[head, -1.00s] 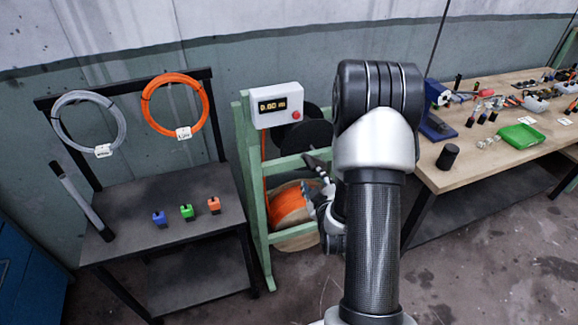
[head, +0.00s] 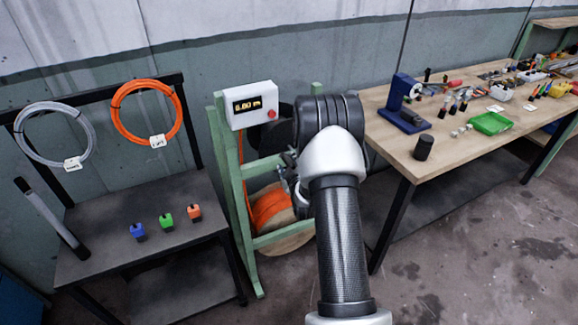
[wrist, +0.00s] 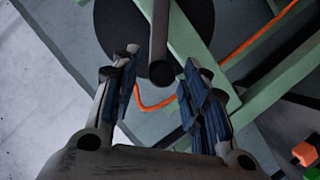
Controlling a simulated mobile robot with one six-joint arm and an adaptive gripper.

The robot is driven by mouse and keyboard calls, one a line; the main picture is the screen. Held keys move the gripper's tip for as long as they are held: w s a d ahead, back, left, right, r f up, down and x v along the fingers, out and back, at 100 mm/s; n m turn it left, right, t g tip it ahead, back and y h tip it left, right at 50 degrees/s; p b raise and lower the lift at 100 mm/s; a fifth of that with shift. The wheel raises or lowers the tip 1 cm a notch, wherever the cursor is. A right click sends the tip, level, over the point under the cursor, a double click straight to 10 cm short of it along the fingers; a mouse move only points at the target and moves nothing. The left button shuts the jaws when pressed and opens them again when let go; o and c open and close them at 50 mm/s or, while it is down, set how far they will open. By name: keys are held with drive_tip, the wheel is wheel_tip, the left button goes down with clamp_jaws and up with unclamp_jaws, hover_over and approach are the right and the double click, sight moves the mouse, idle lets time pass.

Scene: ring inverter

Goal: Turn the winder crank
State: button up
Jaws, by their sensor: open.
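The winder is a green frame (head: 226,190) with a spool of orange cable (head: 270,207) low inside it and a black disc (head: 262,138) above. In the wrist view a grey rod (wrist: 160,40), which looks like the crank handle, stands out from the black disc (wrist: 112,30) towards the camera. My gripper (wrist: 159,68) is open, with one finger on each side of the rod's near end and gaps to both. In the head view my gripper (head: 286,168) is at the winder's front, partly hidden by my arm.
A white display box (head: 252,104) with a red button tops the winder; its digits are hard to read. Left, a dark bench (head: 150,205) holds small coloured blocks beneath two cable coils.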

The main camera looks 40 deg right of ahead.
drive_tip(key=shift+x, duration=1.25)
drive_tip(key=shift+c, duration=0.3)
clamp_jaws()
